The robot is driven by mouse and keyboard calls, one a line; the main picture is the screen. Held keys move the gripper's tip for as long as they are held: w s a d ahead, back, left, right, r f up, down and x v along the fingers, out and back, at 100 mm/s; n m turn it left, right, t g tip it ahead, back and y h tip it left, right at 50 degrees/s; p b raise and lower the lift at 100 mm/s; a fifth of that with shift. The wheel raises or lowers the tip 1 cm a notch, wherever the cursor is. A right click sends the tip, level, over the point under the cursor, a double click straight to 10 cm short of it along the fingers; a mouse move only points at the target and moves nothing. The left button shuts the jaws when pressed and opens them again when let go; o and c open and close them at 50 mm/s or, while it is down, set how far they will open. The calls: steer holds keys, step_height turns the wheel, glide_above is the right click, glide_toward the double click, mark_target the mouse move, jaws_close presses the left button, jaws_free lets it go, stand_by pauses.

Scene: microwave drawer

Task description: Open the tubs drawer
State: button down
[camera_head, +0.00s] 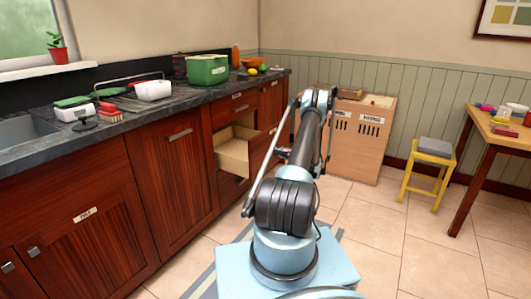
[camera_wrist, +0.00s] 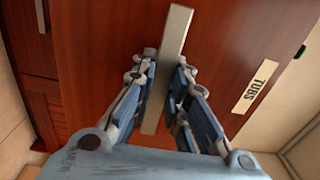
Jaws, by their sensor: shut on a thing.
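The tubs drawer front is dark red-brown wood with a "TUBS" label (camera_wrist: 255,87) in the wrist view. Its long flat metal handle (camera_wrist: 176,45) runs between my fingers. My gripper (camera_wrist: 164,100) is shut on this handle, with a finger on each side. In the head view a drawer with a pale wooden box (camera_head: 233,150) stands open from the counter cabinet; it seems to be the tubs drawer. A pale space beyond the labelled edge shows in the wrist view, with a small dark green thing at its edge. My arm hides my gripper in the head view.
Closed cabinet doors (camera_head: 172,170) line the left, under a dark counter with a green pot (camera_head: 207,70). A wooden bin cabinet (camera_head: 357,140) stands behind my arm. A yellow stool (camera_head: 429,170) and a table (camera_head: 500,133) stand right. Tiled floor between is clear.

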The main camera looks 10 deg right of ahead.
steer(key=v, duration=0.6)
steer(key=shift+s, duration=0.2)
steer(key=shift+f, duration=0.1)
steer(key=c, duration=1.6)
jaws_free()
steer(key=shift+o, duration=0.2)
steer(key=shift+d, duration=0.1)
steer(key=v, duration=1.2)
